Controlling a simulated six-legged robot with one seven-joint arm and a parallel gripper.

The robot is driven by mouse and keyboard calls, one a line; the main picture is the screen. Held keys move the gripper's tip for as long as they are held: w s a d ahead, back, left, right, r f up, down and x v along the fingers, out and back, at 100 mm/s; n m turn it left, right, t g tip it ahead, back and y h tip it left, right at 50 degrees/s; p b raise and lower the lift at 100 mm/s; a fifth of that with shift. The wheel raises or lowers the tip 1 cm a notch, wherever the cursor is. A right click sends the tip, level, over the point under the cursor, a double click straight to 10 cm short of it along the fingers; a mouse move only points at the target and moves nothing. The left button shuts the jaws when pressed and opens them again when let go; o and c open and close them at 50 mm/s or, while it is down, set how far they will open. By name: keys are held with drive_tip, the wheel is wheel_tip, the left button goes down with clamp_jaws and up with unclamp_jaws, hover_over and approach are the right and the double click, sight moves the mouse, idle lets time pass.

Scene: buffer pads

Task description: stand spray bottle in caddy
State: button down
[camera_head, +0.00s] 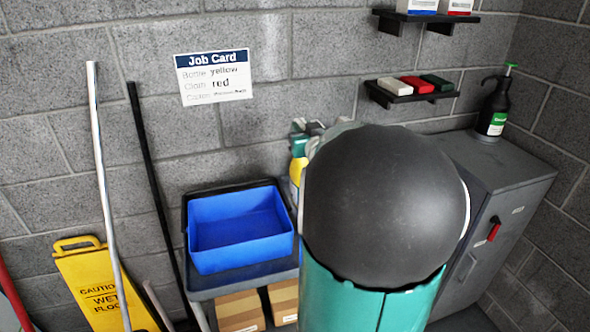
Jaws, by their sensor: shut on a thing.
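A spray bottle (295,170) shows as a narrow yellow strip with a pale label, just right of the blue caddy's back corner. Most of it is hidden behind my own arm. My gripper (301,135) shows only in part at the bottle's upper end, and it is shut on the bottle. The fingertips are not clear. The blue caddy (215,261) is an open bin on a grey cart and looks empty inside. The bottle appears upright and outside the caddy, at its right; its height above the cart is hidden.
A job card (213,77) on the wall reads yellow for bottle and red for cloth. A small shelf (410,97) holds white, red and green blocks. A black spray bottle (494,105) stands on a grey cabinet (500,160). A yellow wet-floor sign (95,285) and poles stand left.

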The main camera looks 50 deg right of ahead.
drive_tip(key=shift+w+f, duration=0.3)
drive_tip(key=shift+f, duration=0.6)
drive_tip(key=shift+s+a+f, duration=0.1)
drive_tip(key=shift+a+f, duration=0.15)
drive_tip(key=shift+s+d+f, duration=0.1)
drive_tip(key=shift+s+f, duration=0.1)
drive_tip(key=shift+w+f, duration=0.2)
drive_tip(key=shift+f, duration=1.75)
drive_tip(key=c, duration=1.2)
unclamp_jaws()
drive_tip(key=shift+f, duration=0.1)
drive_tip(key=shift+c, duration=0.2)
